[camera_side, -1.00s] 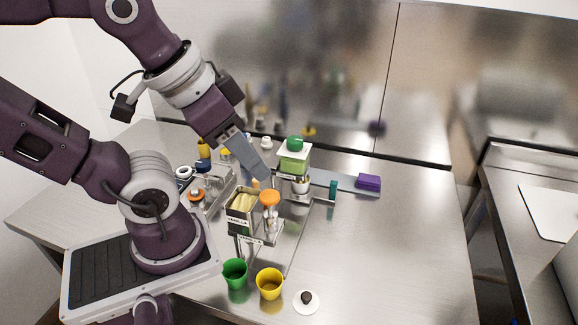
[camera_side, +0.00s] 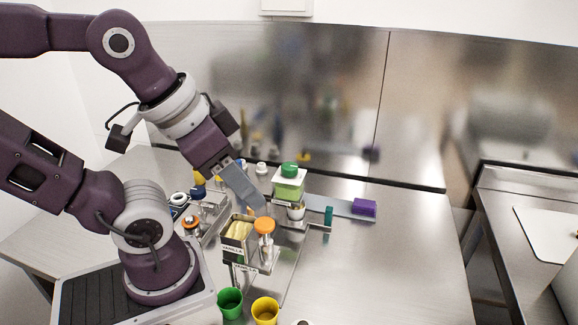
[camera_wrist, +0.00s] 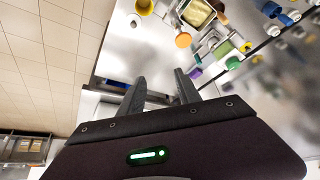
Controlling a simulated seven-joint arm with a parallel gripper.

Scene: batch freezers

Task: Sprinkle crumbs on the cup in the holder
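I cannot tell which container holds crumbs. My gripper (camera_side: 261,211) points down just above an orange-topped item (camera_side: 264,226), to the left of the cup. In the wrist view my gripper (camera_wrist: 160,76) has its two fingers apart with nothing between them. The orange top (camera_wrist: 183,40) lies beyond the fingertips there.
A vanilla tub (camera_side: 237,231) stands left of the orange top. A green cup (camera_side: 230,304) and a yellow cup (camera_side: 265,312) stand at the front. A teal piece (camera_side: 328,216) and a purple block (camera_side: 363,207) are to the right.

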